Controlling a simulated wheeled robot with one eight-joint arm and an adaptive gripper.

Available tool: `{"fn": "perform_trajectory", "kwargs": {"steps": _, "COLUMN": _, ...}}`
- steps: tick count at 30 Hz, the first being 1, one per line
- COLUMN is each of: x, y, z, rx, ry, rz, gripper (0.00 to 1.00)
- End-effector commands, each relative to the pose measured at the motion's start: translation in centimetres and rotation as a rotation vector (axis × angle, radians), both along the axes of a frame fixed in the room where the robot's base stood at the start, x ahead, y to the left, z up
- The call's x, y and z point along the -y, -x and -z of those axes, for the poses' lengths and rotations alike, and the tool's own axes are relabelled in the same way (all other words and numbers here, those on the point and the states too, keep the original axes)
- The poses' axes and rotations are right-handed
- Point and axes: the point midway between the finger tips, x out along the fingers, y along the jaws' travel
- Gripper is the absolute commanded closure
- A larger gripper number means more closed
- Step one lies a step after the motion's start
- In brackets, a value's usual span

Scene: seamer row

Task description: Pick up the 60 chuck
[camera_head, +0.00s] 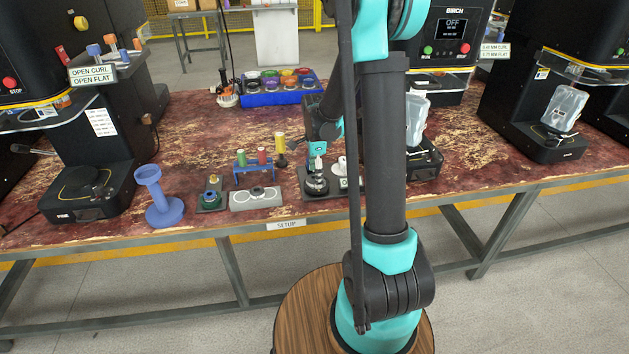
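No number 60 can be read in this view, so I cannot tell which part is the 60 chuck. A dark round chuck-like part (316,184) sits on a dark plate on the front half of the table. My gripper (317,162) is small in the picture, pointing down just above or at this part. Its fingers are too small and dark to show whether they are open or touching it. A blue tray (283,98) at the back of the table holds several round parts with coloured tops. My arm hides part of the table to the right.
A blue spool-shaped stand (164,198), a grey plate (243,204) with a dark disc and a blue rack (255,174) with coloured cylinders stand left of my gripper. Black seamer machines (95,150) flank the area. Table between tray and rack is mostly clear.

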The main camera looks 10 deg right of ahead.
Motion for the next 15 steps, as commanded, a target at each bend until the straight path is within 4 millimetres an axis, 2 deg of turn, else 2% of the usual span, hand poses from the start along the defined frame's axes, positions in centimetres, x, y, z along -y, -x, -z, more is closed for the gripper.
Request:
{"fn": "perform_trajectory", "kwargs": {"steps": 9, "x": 0.0, "y": 0.03, "z": 0.49, "rx": 0.0, "ry": 0.0, "rz": 0.0, "gripper": 0.26}}
{"fn": "perform_trajectory", "kwargs": {"steps": 15, "x": 0.0, "y": 0.03, "z": 0.48, "rx": 0.0, "ry": 0.0, "rz": 0.0, "gripper": 0.51}}
